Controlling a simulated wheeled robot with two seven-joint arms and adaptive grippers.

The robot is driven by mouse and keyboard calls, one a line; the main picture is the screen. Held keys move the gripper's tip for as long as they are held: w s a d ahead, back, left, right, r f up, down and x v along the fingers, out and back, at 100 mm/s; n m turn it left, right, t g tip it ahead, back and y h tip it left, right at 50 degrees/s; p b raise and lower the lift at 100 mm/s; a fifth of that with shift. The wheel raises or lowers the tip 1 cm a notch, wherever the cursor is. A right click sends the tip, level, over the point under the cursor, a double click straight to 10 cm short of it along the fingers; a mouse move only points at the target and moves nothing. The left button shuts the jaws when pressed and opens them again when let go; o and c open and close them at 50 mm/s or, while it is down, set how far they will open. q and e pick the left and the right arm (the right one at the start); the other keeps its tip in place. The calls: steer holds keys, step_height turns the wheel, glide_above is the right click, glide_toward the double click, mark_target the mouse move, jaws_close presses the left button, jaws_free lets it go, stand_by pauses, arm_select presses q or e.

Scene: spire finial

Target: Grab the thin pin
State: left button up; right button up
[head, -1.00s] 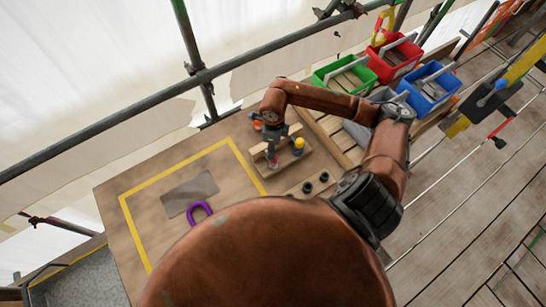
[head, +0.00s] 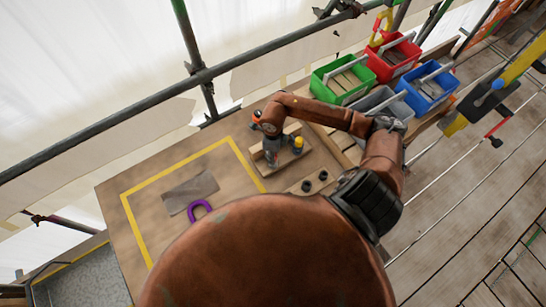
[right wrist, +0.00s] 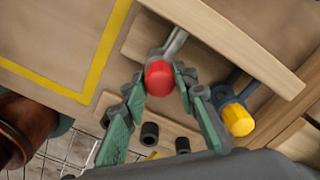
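A pin with a red head (right wrist: 159,78) and a slim grey shaft rests in a wooden rack (right wrist: 225,40) in the right wrist view. A second pin with a yellow head (right wrist: 238,120) and a thicker dark blue shaft is beside it; its yellow head also shows in the head view (head: 298,142). My right gripper (right wrist: 161,76) has its green fingers spread on either side of the red head; it looks open, with small gaps. In the head view my right gripper (head: 271,158) is low over the rack and hides the red-headed pin. My left gripper is not in view.
Several bins, including a green bin (head: 319,86) and a red bin (head: 372,66), stand at the back right. Two black rings (head: 314,182) sit in front of the rack. A purple horseshoe shape (head: 199,204) and a grey plate (head: 180,195) lie inside the yellow outline.

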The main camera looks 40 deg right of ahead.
jaws_close()
